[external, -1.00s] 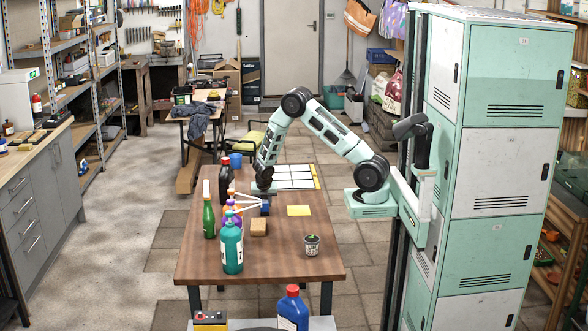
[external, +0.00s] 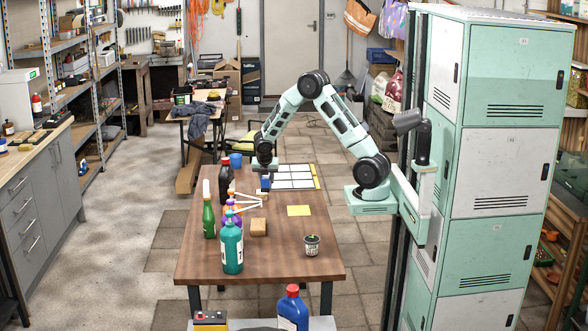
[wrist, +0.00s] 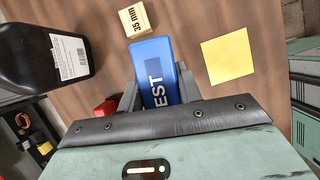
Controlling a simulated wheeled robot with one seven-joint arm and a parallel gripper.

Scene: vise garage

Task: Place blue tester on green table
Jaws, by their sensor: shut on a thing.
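The blue tester (external: 265,184) is held by my gripper (external: 265,173) above the brown wooden table (external: 275,262). In the wrist view, the tester (wrist: 153,58) with "EST" lettering shows between the two grey fingers of my gripper (wrist: 158,92), which is shut on it. A yellow-green table-like thing (external: 247,139) stands on the floor behind the wooden table, partly hidden by my arm; I cannot tell whether it is the green table.
A black bottle (external: 227,175), a green bottle (external: 209,212) and a teal bottle (external: 232,247) stand along the table's left side. A wooden block (external: 258,227), yellow sheet (external: 299,210), small pot (external: 312,245) and white panels (external: 292,176) are also on it. The front right is mostly clear.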

